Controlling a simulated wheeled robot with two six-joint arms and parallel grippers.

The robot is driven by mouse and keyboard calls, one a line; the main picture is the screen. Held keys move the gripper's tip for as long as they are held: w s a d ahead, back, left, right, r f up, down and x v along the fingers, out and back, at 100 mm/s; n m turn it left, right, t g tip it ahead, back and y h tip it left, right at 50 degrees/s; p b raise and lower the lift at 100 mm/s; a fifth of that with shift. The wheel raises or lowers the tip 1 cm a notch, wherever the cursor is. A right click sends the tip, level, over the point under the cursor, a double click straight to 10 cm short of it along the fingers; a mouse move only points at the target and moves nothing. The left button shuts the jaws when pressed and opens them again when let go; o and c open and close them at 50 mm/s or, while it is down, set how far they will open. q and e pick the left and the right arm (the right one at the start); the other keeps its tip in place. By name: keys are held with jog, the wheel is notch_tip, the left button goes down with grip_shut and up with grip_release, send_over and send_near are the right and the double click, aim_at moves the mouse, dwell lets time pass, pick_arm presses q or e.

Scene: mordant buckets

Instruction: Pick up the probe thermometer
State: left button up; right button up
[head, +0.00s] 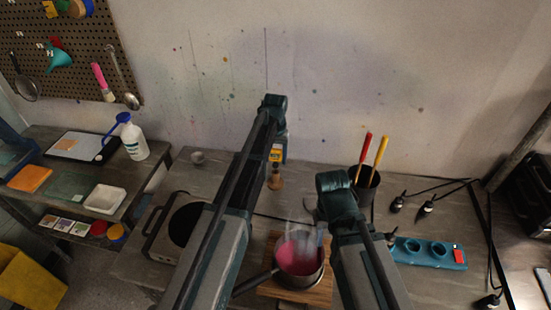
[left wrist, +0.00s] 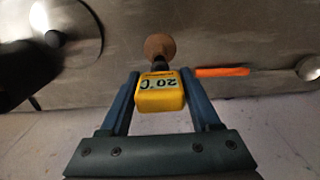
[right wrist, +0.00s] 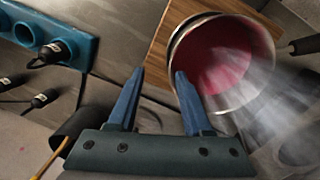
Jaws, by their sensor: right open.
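The probe thermometer (head: 276,155) has a yellow head and stands upright on a small round wooden base on the table. In the left wrist view, its yellow head (left wrist: 162,92) shows "20°C" on its display. My left gripper (left wrist: 160,72) has its two fingers on either side of this head. The fingertips lie close to its sides, but I cannot tell whether they press on it. My right gripper (right wrist: 159,72) is open and empty, near the steaming pot (right wrist: 178,55). In the head view, my left arm hides part of the table around the thermometer.
The pot (head: 298,283) of pink liquid stands on a wooden board (head: 265,285), steam rising from it. A hotplate (head: 161,240) is to the left. A dark cup (head: 364,190) with red and yellow handles, a teal block (head: 428,252) and black cables occupy the right. The wall is close behind.

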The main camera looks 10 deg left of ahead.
pick_arm(q)
jog(key=c, duration=0.9)
notch_tip(320, 180, up, 10)
jog(key=p, duration=1)
jog(key=shift+r+p, duration=0.55)
jog(key=shift+f, duration=0.1)
